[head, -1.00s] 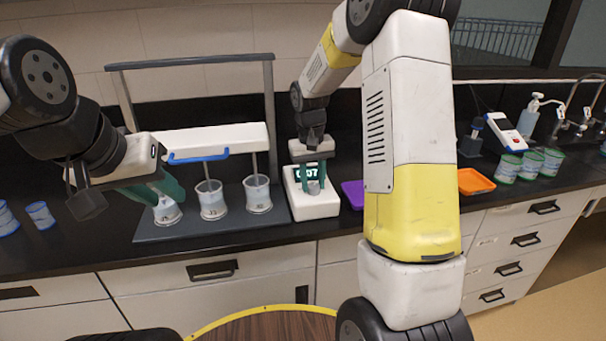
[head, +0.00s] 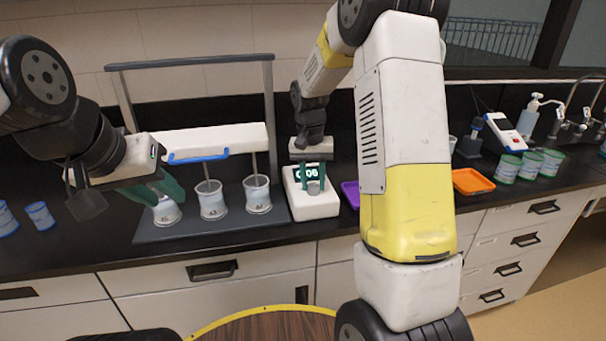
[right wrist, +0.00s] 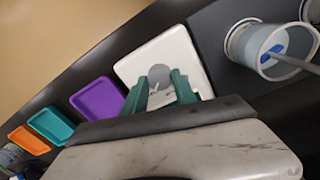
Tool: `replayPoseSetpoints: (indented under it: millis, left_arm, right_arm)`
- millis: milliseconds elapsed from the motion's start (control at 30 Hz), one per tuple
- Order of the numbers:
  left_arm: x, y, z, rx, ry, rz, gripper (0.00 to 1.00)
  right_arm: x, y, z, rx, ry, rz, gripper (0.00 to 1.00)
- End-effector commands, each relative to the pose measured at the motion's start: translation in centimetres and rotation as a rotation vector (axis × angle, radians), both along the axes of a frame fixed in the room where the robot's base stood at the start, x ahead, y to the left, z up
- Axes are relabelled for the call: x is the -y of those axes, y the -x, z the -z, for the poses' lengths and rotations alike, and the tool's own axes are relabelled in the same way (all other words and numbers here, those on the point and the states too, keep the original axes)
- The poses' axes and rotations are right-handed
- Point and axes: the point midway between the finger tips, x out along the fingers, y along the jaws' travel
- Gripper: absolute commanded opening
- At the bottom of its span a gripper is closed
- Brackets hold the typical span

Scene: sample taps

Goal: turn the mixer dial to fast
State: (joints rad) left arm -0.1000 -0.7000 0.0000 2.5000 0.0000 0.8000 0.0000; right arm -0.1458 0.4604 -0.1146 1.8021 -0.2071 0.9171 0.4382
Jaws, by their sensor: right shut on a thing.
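In the head view a white device with a lit display (head: 308,210) stands on the counter, right of three beakers; it also shows in the right wrist view (right wrist: 140,63). The display is partly covered and seems to read about 006. A grey round dial (head: 314,188) is on it. My right gripper (head: 313,182) points down at the dial, its green fingers on either side and shut on it. The right wrist view shows the fingers flanking the dial (right wrist: 158,76). My left gripper (head: 166,194) is at the leftmost beaker (head: 167,212), its fingers apart and apparently empty.
A stand with a blue handle (head: 198,155) and stirring rods holds the beakers on a dark base (head: 200,232). A purple tray (head: 351,193) and an orange tray (head: 472,181) lie to the right. Green-banded tubs (head: 530,165) and a sink tap are further right.

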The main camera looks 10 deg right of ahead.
Motion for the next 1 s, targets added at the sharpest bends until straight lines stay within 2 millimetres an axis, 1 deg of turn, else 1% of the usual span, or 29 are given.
replayPoseSetpoints:
  millis: [100, 133, 200, 233, 500, 600, 667, 900, 1000]
  left_arm:
    - [0.0, 0.0, 0.0, 0.000, 0.000, 0.000, 0.33]
    - [0.0, 0.0, 0.0, 0.000, 0.000, 0.000, 0.33]
    - [0.0, 0.0, 0.0, 0.000, 0.000, 0.000, 0.33]
    - [0.0, 0.0, 0.0, 0.000, 0.000, 0.000, 0.33]
    - [0.0, 0.0, 0.0, 0.000, 0.000, 0.000, 0.33]
    - [0.0, 0.0, 0.0, 0.000, 0.000, 0.000, 0.33]
    - [0.0, 0.0, 0.0, 0.000, 0.000, 0.000, 0.33]
    - [0.0, 0.0, 0.0, 0.000, 0.000, 0.000, 0.33]
    - [0.0, 0.0, 0.0, 0.000, 0.000, 0.000, 0.33]
  right_arm:
    - [0.1, -0.1, -0.1, 0.003, 0.000, 0.001, 0.00]
    - [0.0, -0.1, -0.1, 0.003, 0.000, 0.001, 0.37]
    - [0.0, -0.1, -0.1, 0.003, 0.000, 0.001, 0.51]
    - [0.0, -0.1, -0.1, 0.003, 0.000, 0.001, 0.55]
    - [0.0, 0.0, 0.0, 0.001, 0.000, -0.001, 0.55]
    - [0.0, -0.1, -0.5, 0.002, 0.000, -0.001, 0.55]
    - [-0.1, -0.1, -1.1, 0.004, -0.001, -0.001, 0.55]
    - [-0.3, -0.2, -5.2, 0.005, -0.001, -0.001, 0.55]
    - [-0.4, -0.2, -6.6, 0.004, 0.000, -0.001, 0.55]
